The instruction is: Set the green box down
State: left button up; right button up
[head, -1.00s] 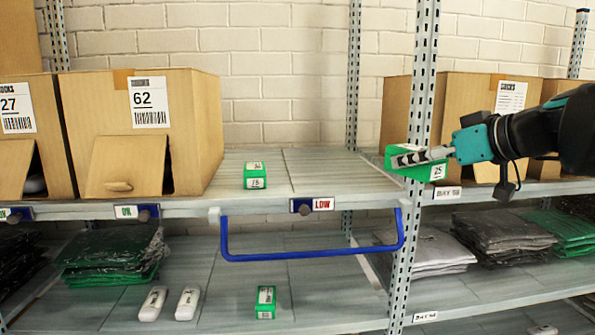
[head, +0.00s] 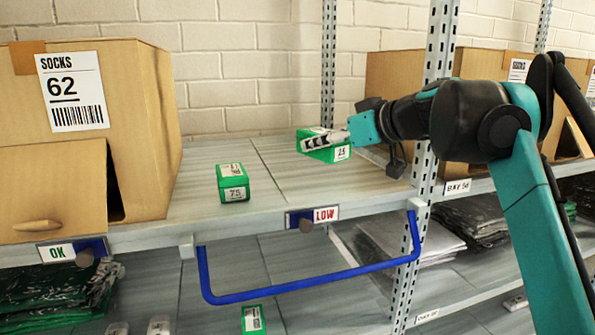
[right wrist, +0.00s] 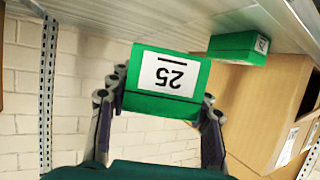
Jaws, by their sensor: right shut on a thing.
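My right gripper (head: 326,139) is shut on a green box (head: 328,153) with a white label, over the right part of the upper shelf's LOW bay. In the right wrist view the same green box (right wrist: 167,82) shows its label 25, upside down, between the two fingers (right wrist: 160,108). I cannot tell whether its underside touches the shelf. A second green box (head: 233,183), labelled 75, sits on the shelf (head: 270,220) to its left, apart from it. That box also shows in the right wrist view (right wrist: 236,47). My left gripper is not in view.
A cardboard SOCKS 62 box (head: 150,110) stands at the left. A metal upright (head: 434,100) rises beside my right arm. A blue rail (head: 300,287) hangs below the shelf edge. Another green box (head: 253,320) lies on the lower shelf. Shelf surface between the two upper green boxes is clear.

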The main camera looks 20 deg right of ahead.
aim_at(299, 151)
jog(key=w+a+f, duration=0.2)
jog(key=w+a, duration=0.1)
jog(key=w+a+f, duration=0.1)
jog(key=w, duration=0.1)
jog(key=shift+w+a+f+p, duration=0.15)
jog(key=shift+w+a+p, duration=0.05)
jog(key=shift+a+p, duration=0.15)
jog(key=shift+w+a+f, duration=0.1)
jog(key=shift+f, duration=0.05)
jog(key=shift+s+f, duration=0.2)
jog(key=f, duration=0.3)
jog(key=shift+s+d+p, duration=0.2)
jog(key=shift+s+p, duration=0.1)
jog(key=shift+p, duration=0.05)
jog(key=shift+w+a+f, duration=0.1)
jog(key=shift+w+f, duration=0.2)
jog(key=shift+f, duration=0.05)
jog(key=shift+s+f, duration=0.1)
jog(key=shift+s, duration=0.1)
jog(key=o, duration=1.2)
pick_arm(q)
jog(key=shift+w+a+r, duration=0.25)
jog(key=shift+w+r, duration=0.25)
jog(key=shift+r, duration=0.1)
pick_arm(e)
jog(key=shift+o, duration=0.2)
jog(key=shift+w, duration=0.1)
